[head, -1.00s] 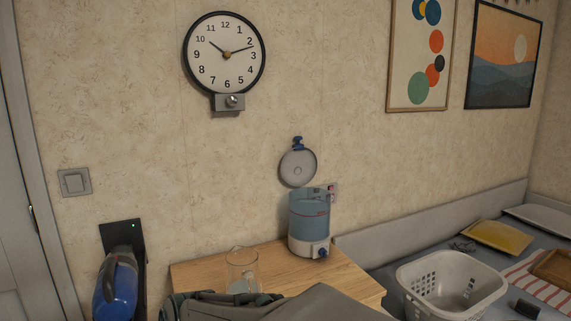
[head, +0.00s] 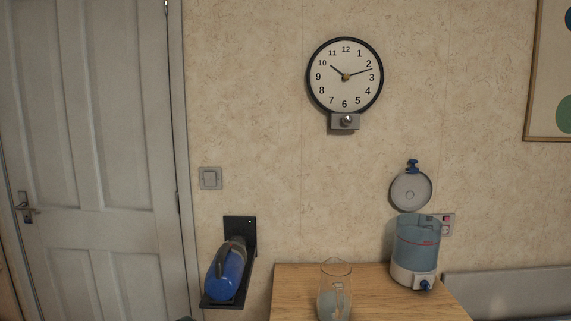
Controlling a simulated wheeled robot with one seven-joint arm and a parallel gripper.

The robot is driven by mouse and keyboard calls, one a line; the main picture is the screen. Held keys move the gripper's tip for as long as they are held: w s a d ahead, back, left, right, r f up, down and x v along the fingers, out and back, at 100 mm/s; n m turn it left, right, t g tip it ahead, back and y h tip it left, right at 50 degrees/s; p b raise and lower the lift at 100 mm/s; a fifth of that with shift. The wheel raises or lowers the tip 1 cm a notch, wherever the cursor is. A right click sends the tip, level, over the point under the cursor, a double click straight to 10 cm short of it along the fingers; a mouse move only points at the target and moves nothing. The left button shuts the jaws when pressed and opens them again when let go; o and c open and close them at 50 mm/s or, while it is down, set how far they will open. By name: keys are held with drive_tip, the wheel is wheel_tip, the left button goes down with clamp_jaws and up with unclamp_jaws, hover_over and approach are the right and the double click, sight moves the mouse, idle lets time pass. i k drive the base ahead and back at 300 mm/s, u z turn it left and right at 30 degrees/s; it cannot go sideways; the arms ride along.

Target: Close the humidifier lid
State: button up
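The humidifier (head: 415,255) stands upright at the right part of a wooden table, close to the wall. It has a translucent blue tank, a white base and a blue knob low on its front. Its round grey lid (head: 411,190) stands raised above the back of the tank, so the humidifier is open. A blue part (head: 412,166) sits at the lid's top edge. My gripper is not in view.
A glass jug (head: 334,290) stands on the wooden table (head: 294,286), left of the humidifier. A blue handheld device (head: 227,275) sits on a black wall holder further left. A clock (head: 345,76) hangs above. A door (head: 90,150) is at far left.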

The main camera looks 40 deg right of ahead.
sight(412, 190)
drive_tip(key=u, duration=0.2)
drive_tip(key=i, duration=0.4)
drive_tip(key=z, duration=2.45)
drive_tip(key=k, duration=0.4)
drive_tip(key=z, duration=0.9)
drive_tip(key=i, duration=1.1)
drive_tip(key=u, duration=0.9)
